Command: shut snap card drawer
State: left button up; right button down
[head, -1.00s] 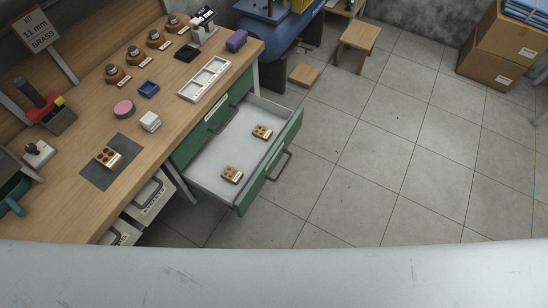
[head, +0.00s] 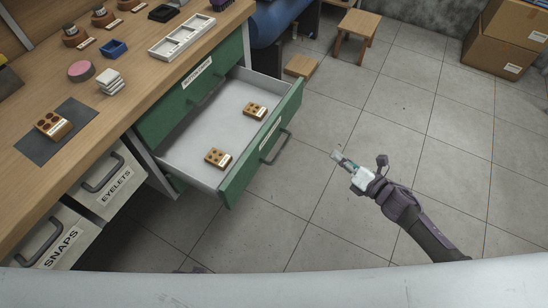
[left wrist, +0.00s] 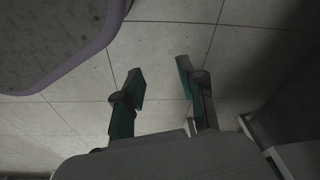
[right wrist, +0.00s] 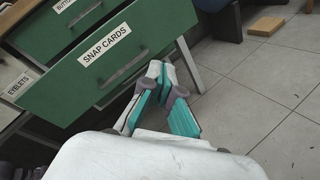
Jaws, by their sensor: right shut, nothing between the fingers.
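The green snap card drawer (head: 236,180) stands pulled out from the workbench in the head view, with its grey inside bare except for two brown snap cards (head: 254,110) (head: 217,157). Its front carries a bar handle (head: 276,147). In the right wrist view the drawer front (right wrist: 160,25) shows a SNAP CARDS label. My right gripper (head: 337,153) is shut and empty, over the floor to the right of the drawer and apart from it. It also shows in the right wrist view (right wrist: 157,68). My left gripper (left wrist: 163,75) is open and empty above floor tiles in the left wrist view.
A second green drawer (head: 200,81) above is shut. Drawers labelled EYELETS (head: 115,188) and SNAPS (head: 62,250) stand at the left. A stool (head: 357,28), a wooden block (head: 301,66) and cardboard boxes (head: 505,45) lie farther off. The floor (head: 400,130) right of the drawer is clear.

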jog(key=s+a+r+n+g+y+b, duration=0.35)
jog(key=a+r+n+y+b, duration=0.2)
jog(key=n, duration=0.85)
jog(key=p, duration=0.2)
send_near(266, 134)
jog(key=shift+g, duration=0.25)
jog(key=x, duration=0.6)
jog(key=shift+d+r, duration=0.1)
jog(key=shift+r, duration=0.1)
jog(key=shift+w+a, duration=0.35)
jog(key=shift+a, duration=0.25)
pick_arm(q)
jog(key=w+f, duration=0.1)
jog(key=f, duration=0.1)
jog(key=shift+w+d+f, duration=0.1)
jog(key=shift+w+f, duration=0.2)
jog(key=shift+w, duration=0.05)
jog(key=shift+f, duration=0.15)
pick_arm(e)
jog(key=shift+w+a, duration=0.1)
jog(key=shift+a, duration=0.05)
